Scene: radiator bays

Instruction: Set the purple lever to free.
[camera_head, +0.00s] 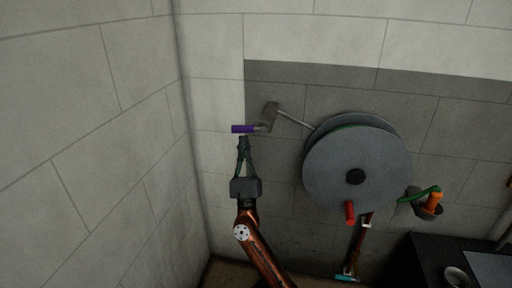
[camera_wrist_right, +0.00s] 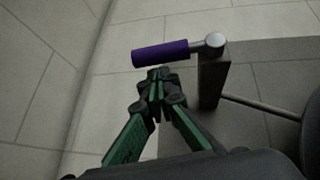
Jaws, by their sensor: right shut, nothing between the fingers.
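The purple lever (camera_head: 243,129) is a short purple handle on a grey pivot at a bracket on the wall, left of a large grey reel. It points left, close to level, in the head view. In the right wrist view the purple lever (camera_wrist_right: 161,53) runs left from a round metal knob, its left end slightly lower. My right gripper (camera_head: 244,142) is shut and empty, its fingertips just below the handle. In the right wrist view the right gripper (camera_wrist_right: 157,75) has its tips close under the handle; I cannot tell if they touch. My left gripper is not in view.
The grey reel (camera_head: 330,178) with a red handle (camera_head: 350,212) stands right of the lever. A thin rod runs from the bracket (camera_head: 270,116) to the reel. An orange-and-green fitting (camera_head: 432,203) and a dark cabinet (camera_head: 425,262) are further right. A bare wall is at left.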

